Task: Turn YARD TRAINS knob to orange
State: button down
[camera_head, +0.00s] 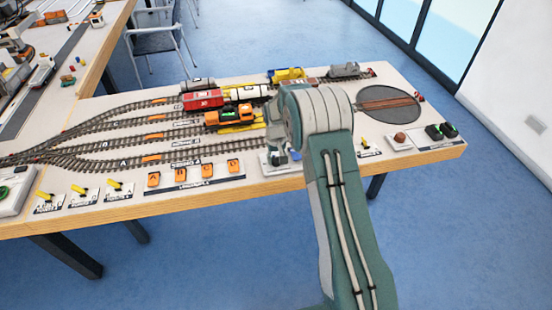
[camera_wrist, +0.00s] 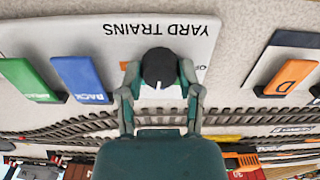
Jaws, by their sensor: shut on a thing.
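The YARD TRAINS panel (camera_wrist: 110,30) is a white plate with its lettering upside down in the wrist view. A round black knob (camera_wrist: 158,66) with a white pointer mark stands on it. The pointer faces the lower edge of the wrist picture. My gripper (camera_wrist: 159,76) has its fingers on either side of the knob and is shut on it. In the head view my arm hides most of the panel and the knob.
Beside the panel are green (camera_wrist: 28,80) and blue (camera_wrist: 80,78) buttons, and an orange button (camera_wrist: 288,78) marked D. An orange locomotive (camera_head: 229,117) and several wagons stand on tracks behind. A turntable (camera_head: 388,104) lies to the right. Yellow levers (camera_head: 114,186) line the front edge.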

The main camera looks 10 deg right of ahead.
aim_at(275, 159)
jog(key=m, duration=0.7)
jog(key=shift+f, duration=0.15)
jog(key=m, duration=0.4)
jog(key=shift+m, duration=1.7)
jog(key=shift+c, duration=1.3)
grip_release()
jog(key=shift+a, duration=0.1)
notch_tip(275, 159, up, 12)
